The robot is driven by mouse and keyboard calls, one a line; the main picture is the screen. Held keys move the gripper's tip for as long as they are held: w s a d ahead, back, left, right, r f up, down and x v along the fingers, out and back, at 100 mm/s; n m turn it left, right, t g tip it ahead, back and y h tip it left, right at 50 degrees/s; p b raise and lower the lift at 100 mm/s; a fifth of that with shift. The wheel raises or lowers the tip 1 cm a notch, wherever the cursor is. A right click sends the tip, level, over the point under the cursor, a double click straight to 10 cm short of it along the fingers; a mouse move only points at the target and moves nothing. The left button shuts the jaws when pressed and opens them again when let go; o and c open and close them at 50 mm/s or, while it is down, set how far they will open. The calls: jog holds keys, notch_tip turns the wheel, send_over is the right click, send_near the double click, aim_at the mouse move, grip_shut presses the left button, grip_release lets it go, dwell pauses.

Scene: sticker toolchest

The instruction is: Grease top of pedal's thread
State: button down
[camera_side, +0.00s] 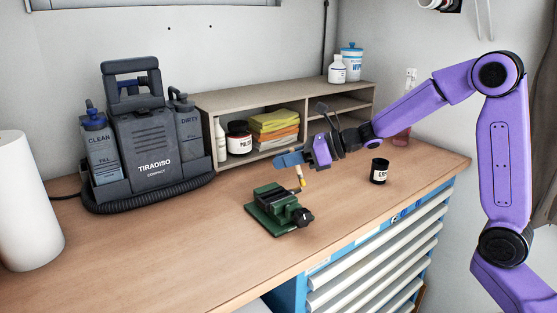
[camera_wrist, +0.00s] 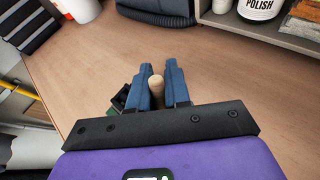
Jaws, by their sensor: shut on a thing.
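My gripper (camera_side: 290,160) is shut on a small brush (camera_side: 300,174), which points down with a pale shaft and a yellowish tip. In the wrist view, the brush's rounded wooden end (camera_wrist: 157,84) shows between the two blue fingers of my gripper (camera_wrist: 157,72). A green vise (camera_side: 272,208) stands on the bench just below the brush tip, with a gap between them. A dark part (camera_side: 302,217) is at the vise's right end; I cannot tell whether it is the pedal or a vise handle. No thread can be made out. An open black grease jar (camera_side: 379,171) stands to the right.
A grey cleaning machine (camera_side: 150,140) with a hose stands at the left, near a white paper roll (camera_side: 25,215). A wooden shelf (camera_side: 290,95) with a polish jar (camera_side: 239,138) and folded cloths (camera_side: 274,130) stands behind. The bench (camera_side: 190,245) in front is clear.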

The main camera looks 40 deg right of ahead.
jog(key=shift+a+f, duration=0.1)
jog(key=a, duration=0.4)
notch_tip(320, 180, up, 8)
jog(key=shift+d, duration=0.25)
dwell(0.4)
dwell(0.6)
jog(key=c, duration=1.7)
grip_release()
grip_shut()
jog(key=shift+a+r, duration=1.45)
jog(key=shift+r, duration=0.6)
jog(key=shift+t+y, duration=0.3)
jog(key=shift+f, duration=2.3)
jog(key=shift+w, duration=0.1)
